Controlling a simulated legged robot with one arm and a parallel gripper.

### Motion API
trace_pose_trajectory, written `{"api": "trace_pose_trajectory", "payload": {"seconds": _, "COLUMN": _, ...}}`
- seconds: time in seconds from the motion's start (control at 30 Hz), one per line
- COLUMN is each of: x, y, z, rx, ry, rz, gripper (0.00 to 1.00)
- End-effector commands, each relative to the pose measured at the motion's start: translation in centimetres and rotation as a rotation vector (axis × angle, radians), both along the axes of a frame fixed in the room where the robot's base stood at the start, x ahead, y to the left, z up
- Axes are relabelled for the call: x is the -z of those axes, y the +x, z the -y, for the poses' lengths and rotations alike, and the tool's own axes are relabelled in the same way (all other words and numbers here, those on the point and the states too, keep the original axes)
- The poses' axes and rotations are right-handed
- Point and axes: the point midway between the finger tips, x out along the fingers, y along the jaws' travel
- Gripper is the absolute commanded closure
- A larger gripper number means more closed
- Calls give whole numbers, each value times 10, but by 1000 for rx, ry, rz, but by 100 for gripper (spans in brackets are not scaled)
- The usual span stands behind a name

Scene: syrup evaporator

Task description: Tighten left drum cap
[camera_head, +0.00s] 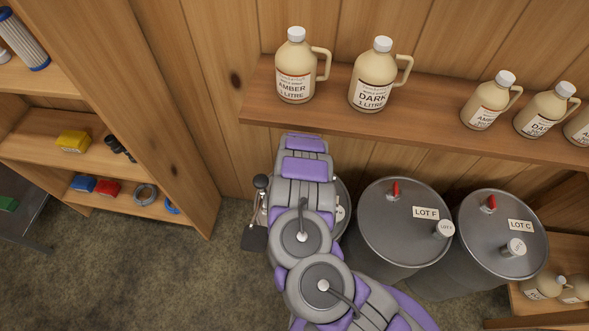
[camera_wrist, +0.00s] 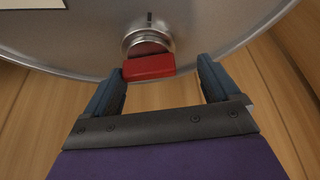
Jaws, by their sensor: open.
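The left drum (camera_head: 346,196) is mostly hidden behind my arm in the head view; only a sliver of its grey lid and label shows. In the wrist view its metal lid (camera_wrist: 70,45) fills the top. A round silver fitting with a red handle (camera_wrist: 148,67), seemingly the drum cap, sits near the lid's rim. My gripper (camera_wrist: 161,68) is open, one finger on either side of the red handle. The head view does not show the fingers clearly.
Drums marked LOT F (camera_head: 385,240) and LOT C (camera_head: 490,250) stand to the right, each with a red handle on top. A wooden shelf (camera_head: 430,118) with several syrup jugs runs above the drums. A shelf unit (camera_head: 185,130) stands left. The floor (camera_head: 150,275) between is clear.

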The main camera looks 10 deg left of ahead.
Motion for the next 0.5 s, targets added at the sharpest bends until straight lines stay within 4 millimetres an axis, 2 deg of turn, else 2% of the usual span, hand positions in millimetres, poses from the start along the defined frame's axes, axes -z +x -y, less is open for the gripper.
{"api": "trace_pose_trajectory", "payload": {"seconds": 0.1, "x": 7, "y": -4, "z": 4, "rx": 2, "ry": 5, "rz": -4, "gripper": 11}}
{"api": "trace_pose_trajectory", "payload": {"seconds": 0.4, "x": 6, "y": -5, "z": 7, "rx": 3, "ry": 9, "rz": -4, "gripper": 11}}
{"api": "trace_pose_trajectory", "payload": {"seconds": 0.5, "x": 8, "y": -4, "z": 3, "rx": 2, "ry": 3, "rz": -2, "gripper": 18}}
